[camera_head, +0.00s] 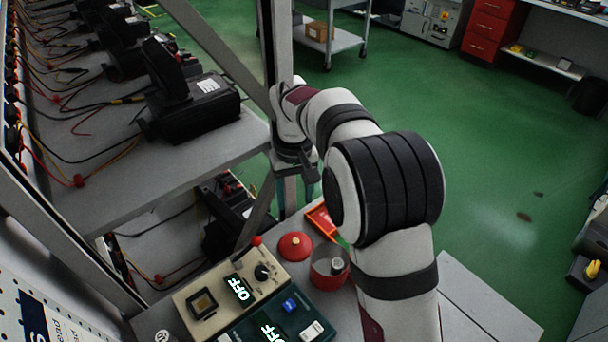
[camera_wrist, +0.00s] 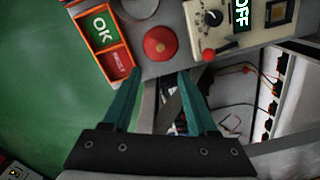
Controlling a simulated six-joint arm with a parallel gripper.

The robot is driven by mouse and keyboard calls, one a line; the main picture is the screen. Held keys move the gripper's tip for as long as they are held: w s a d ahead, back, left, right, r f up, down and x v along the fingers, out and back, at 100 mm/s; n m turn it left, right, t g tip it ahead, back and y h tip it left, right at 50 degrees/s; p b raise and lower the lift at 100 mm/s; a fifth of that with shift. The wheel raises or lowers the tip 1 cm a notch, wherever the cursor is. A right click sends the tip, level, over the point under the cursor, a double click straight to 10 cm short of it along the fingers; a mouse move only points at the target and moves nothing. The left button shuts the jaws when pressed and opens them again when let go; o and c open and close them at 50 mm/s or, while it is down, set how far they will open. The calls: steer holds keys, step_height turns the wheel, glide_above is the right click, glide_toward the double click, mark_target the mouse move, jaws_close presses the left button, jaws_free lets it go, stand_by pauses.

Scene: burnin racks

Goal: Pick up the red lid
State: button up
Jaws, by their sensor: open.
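The red lid (camera_head: 295,245) is round and domed with a small knob, and lies on the grey surface behind the beige control box. It also shows in the wrist view (camera_wrist: 160,43), just beyond my fingertips and roughly centred between them. My gripper (camera_wrist: 160,76) has two teal fingers spread apart with nothing between them.
A beige control box (camera_head: 228,290) with an OFF display sits close to the lid, beside a dark green box (camera_head: 275,325). Rack shelves (camera_head: 190,160) with wired black units stand left.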

mark_target(295, 240)
step_height(295, 240, down, 16)
steer(key=shift+w+a+f, duration=0.1)
steer(key=shift+w+a, duration=0.05)
jaws_close()
stand_by(0.3)
